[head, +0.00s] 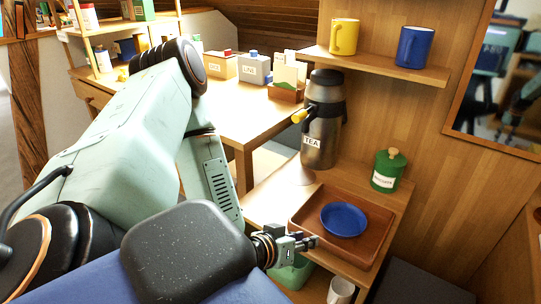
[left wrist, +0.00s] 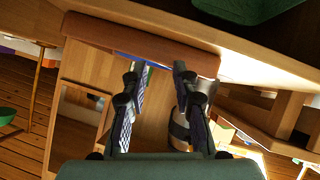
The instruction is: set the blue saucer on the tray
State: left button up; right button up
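The blue saucer (head: 343,219) lies flat inside the brown wooden tray (head: 312,240), on the low shelf. My left gripper (head: 312,242) is just outside the tray's left front rim, apart from the saucer. In the left wrist view its two fingers (left wrist: 157,73) are spread with a gap between them and nothing held. The tray's reddish-brown rim (left wrist: 150,41) crosses above the fingertips, with a thin blue strip beneath it that may be the saucer. My right gripper is not in view.
A steel TEA urn (head: 321,125) and a green canister (head: 387,170) stand behind the tray. A yellow mug (head: 344,37) and a blue mug (head: 414,47) sit on the upper shelf. A white mug (head: 341,291) and a green container (head: 290,274) are below the tray.

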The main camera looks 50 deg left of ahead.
pick_arm(q)
jog(key=s+d+f+m+g+h, duration=0.2)
jog(key=s+d+f+m+g, duration=0.1)
jog(key=s+d+f+g, duration=0.5)
jog(key=s+f+g, duration=0.1)
jog(key=s, duration=0.5)
jog(key=s+d+f+m+g+y, duration=0.1)
jog(key=s+f+g, duration=0.2)
jog(key=s, duration=0.3)
jog(key=shift+s+d+f, duration=0.25)
jog(key=shift+s+d, duration=0.05)
jog(key=shift+s, duration=0.1)
